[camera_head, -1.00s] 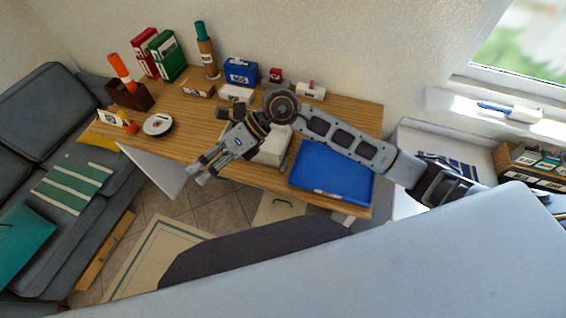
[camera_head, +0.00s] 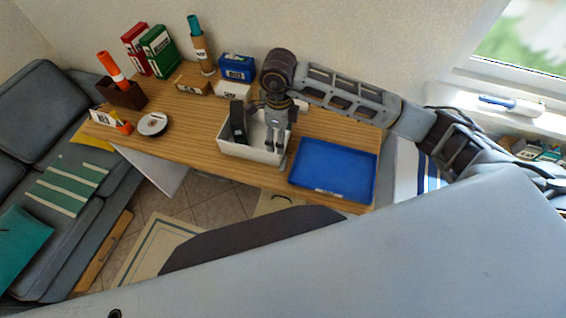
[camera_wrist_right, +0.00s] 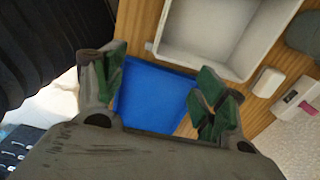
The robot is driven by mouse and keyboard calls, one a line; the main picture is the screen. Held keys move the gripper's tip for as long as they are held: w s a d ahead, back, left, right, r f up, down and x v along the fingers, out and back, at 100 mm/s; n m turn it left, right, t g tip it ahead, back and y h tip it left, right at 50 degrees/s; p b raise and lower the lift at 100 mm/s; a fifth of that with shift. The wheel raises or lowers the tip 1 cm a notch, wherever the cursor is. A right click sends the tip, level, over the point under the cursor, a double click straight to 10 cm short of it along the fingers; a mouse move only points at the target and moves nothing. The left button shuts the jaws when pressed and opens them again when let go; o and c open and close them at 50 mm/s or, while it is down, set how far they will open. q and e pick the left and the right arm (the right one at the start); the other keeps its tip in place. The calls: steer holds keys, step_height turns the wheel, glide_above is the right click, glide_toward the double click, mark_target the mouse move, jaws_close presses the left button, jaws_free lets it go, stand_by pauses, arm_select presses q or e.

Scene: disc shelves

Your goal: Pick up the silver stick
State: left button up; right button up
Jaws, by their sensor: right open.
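My right gripper (camera_head: 274,146) is over the front right part of a white open box (camera_head: 226,142) in the head view. Its fingers point down, spread apart, with nothing between them. In the right wrist view the open fingers (camera_wrist_right: 160,82) show green pads, with a blue tray (camera_wrist_right: 152,98) between and beyond them and the white box (camera_wrist_right: 202,62) above. A thin grey piece (camera_head: 284,162) shows at the box's right side; I cannot tell if it is the silver stick. No stick shows clearly elsewhere. My left gripper is not in view.
The blue tray (camera_head: 333,172) lies on the wooden table (camera_head: 190,130) right of the box. A brown holder (camera_head: 123,97) with an orange tube, a plate (camera_head: 152,124), red and green binders (camera_head: 158,52) and small boxes stand left and behind. Table left of the box is mostly clear.

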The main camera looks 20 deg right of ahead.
steer(key=shift+f, duration=0.15)
steer(key=p, duration=0.1)
glide_above(282, 164)
steer(key=shift+w+a+f, duration=0.15)
steer(key=shift+f, duration=1.95)
steer(key=shift+w+a+f, duration=0.1)
steer(key=shift+f, duration=1.95)
steer(key=shift+f, duration=0.1)
steer(key=shift+s+d+f+p, duration=0.1)
steer(key=shift+s+f+p, duration=0.1)
steer(key=shift+f+p, duration=0.5)
steer(key=shift+d+f, duration=0.1)
steer(key=shift+f, duration=1.75)
steer(key=c, duration=0.7)
